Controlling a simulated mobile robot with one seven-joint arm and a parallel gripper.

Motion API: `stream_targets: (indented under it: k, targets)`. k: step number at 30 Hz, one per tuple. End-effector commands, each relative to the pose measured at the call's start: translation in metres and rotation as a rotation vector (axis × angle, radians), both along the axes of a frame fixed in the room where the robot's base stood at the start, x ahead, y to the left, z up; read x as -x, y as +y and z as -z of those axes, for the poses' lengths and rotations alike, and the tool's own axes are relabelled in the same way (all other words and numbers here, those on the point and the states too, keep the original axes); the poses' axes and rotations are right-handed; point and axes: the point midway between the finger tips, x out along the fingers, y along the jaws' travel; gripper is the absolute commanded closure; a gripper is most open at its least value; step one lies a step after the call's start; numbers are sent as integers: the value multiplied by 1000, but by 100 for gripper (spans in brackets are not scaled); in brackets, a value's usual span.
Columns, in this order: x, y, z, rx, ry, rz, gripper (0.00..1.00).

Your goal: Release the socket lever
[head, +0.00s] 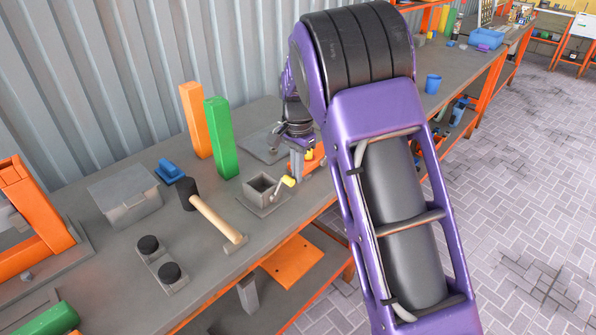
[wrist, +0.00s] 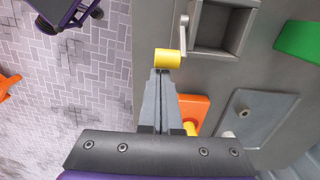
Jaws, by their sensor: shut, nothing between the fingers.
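The socket (head: 262,187) is a grey open square box on a flat base on the workbench. Its lever is a thin metal crank with a yellow handle (head: 289,181) on the box's right side. In the wrist view the yellow handle (wrist: 167,59) lies just beyond my fingertips, with the metal lever arm (wrist: 184,35) running up beside the socket box (wrist: 222,28). My gripper (wrist: 158,72) is shut and empty, its tips at the near edge of the handle. I cannot tell whether they touch it. In the head view my gripper (head: 297,174) is right of the socket.
A mallet (head: 212,215), a green plank (head: 221,138) and an orange plank (head: 196,120) are left of the socket. An orange piece (wrist: 190,110) and a grey plate (wrist: 256,118) lie near my gripper. The bench's front edge is close by, with open floor beyond.

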Motion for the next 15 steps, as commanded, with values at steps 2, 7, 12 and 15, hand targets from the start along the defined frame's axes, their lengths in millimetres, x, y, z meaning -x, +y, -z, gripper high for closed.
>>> stream_targets:
  k: [2, 7, 12, 15]
  targets:
    - [0, 0, 0, 3, -3, 0, 100]
    - [2, 3, -2, 27, -27, -2, 100]
    - [3, 3, -4, 44, -45, 0, 100]
    - [4, 4, -5, 55, -57, -2, 100]
